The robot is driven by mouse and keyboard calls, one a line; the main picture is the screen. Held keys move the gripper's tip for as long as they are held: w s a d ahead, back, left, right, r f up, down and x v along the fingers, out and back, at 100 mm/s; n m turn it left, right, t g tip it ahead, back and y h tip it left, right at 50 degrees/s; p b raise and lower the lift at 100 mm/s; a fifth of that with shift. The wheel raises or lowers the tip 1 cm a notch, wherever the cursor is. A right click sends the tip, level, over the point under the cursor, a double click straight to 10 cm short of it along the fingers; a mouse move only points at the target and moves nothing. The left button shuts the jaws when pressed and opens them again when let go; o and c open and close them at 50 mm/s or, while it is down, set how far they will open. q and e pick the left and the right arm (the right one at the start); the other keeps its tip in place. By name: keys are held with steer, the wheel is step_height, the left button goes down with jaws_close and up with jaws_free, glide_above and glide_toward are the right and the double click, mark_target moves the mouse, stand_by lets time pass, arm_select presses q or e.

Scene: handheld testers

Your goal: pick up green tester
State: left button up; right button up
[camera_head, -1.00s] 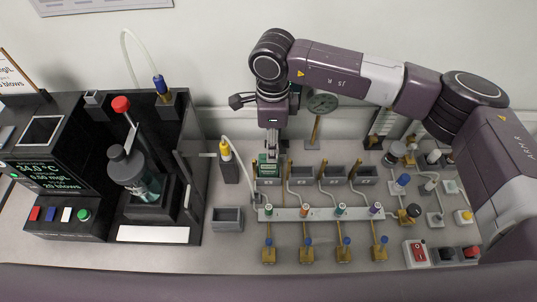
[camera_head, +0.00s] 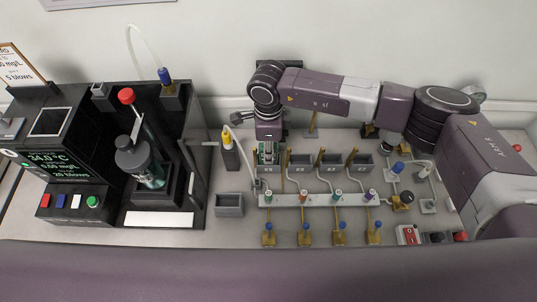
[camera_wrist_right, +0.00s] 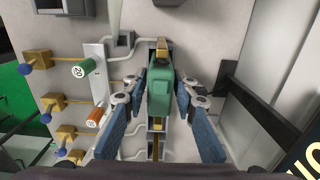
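The green tester (camera_head: 265,158) stands at the left end of the row of grey boxes, partly hidden under my right gripper (camera_head: 268,141). In the right wrist view the tester (camera_wrist_right: 160,88) is a green block with a tan top part, centred between the two blue-padded fingers of my right gripper (camera_wrist_right: 160,104). The fingers are apart, one on each side of it, with narrow gaps showing. The tester's lower part is hidden in the head view. My left gripper is not in view.
A white rail (camera_head: 320,199) with several coloured knobs runs in front of the grey boxes. Brass valves with blue knobs stand before it. A black rig with a bottle (camera_head: 140,165) is at left. A red switch (camera_head: 408,234) is at front right.

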steer(key=c, duration=0.5)
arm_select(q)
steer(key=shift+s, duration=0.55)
arm_select(e)
jaws_close()
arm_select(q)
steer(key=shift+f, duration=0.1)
arm_select(e)
steer(key=shift+r, duration=0.15)
